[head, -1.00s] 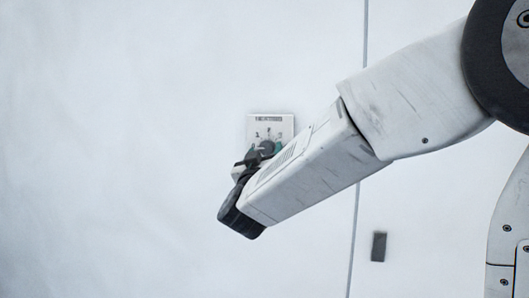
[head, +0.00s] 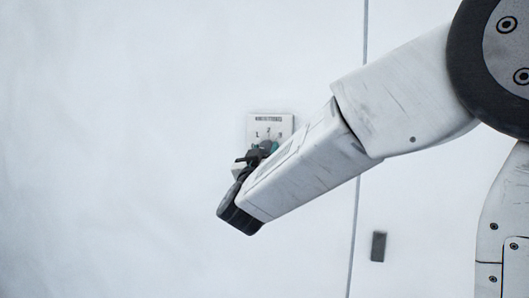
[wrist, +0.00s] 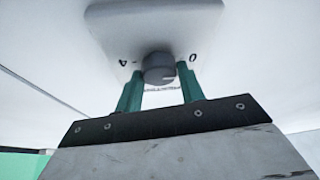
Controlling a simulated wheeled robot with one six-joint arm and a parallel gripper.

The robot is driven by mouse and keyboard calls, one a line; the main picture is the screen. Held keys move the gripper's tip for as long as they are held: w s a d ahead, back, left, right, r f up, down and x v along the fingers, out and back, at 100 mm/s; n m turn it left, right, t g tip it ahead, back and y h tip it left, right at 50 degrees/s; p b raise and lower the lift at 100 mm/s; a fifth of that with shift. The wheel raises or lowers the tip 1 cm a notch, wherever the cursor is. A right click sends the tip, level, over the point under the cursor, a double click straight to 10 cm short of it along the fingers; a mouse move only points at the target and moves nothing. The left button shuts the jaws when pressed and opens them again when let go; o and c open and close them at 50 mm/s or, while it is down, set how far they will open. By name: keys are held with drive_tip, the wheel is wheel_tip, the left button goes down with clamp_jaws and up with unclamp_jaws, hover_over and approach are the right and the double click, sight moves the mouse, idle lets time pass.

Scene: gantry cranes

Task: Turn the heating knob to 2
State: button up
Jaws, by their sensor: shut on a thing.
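The heating control panel (head: 286,122) is a pale plate on the white wall, left of my arm in the head view. It bears a dark header line and the figures 1, 2 and 3, small and blurred. The dark grey round knob (wrist: 158,68) shows in the wrist view, with a small light mark near its right edge. The figure 0 is to its right and a 4 to its left on the panel. My gripper (wrist: 158,75) has its teal fingers on both sides of the knob, shut on it. In the head view my gripper (head: 266,147) hides most of the knob.
A small dark rectangular plate (head: 378,246) is on the wall at lower right. A thin vertical seam (head: 362,60) runs down the wall right of the panel. The wall to the left is bare. A green area (wrist: 22,165) shows at lower left in the wrist view.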

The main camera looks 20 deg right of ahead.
drive_tip(key=m+h, duration=0.1)
drive_tip(key=m, duration=0.2)
drive_tip(key=m+g+h, duration=0.1)
drive_tip(key=m, duration=0.1)
drive_tip(key=shift+a+m+g, duration=0.1)
drive_tip(key=shift+m+g, duration=0.2)
drive_tip(key=shift+m, duration=0.1)
drive_tip(key=m+g+h, duration=0.1)
drive_tip(key=m, duration=0.2)
drive_tip(key=m+g+h, duration=0.1)
drive_tip(key=m, duration=0.2)
drive_tip(key=shift+w+a+m+g, duration=0.1)
drive_tip(key=shift+w+m+g, duration=0.05)
drive_tip(key=shift+m+g, duration=0.2)
drive_tip(key=m+g, duration=0.1)
drive_tip(key=m, duration=0.1)
drive_tip(key=m+g, duration=0.1)
drive_tip(key=m, duration=0.2)
drive_tip(key=shift+r+m+g+h, duration=0.1)
drive_tip(key=shift+m+g+h, duration=0.15)
drive_tip(key=shift+m+h, duration=0.15)
drive_tip(key=shift+m+g, duration=1)
drive_tip(key=shift+m, duration=1.05)
drive_tip(key=o, duration=1)
drive_tip(key=shift+c, duration=0.2)
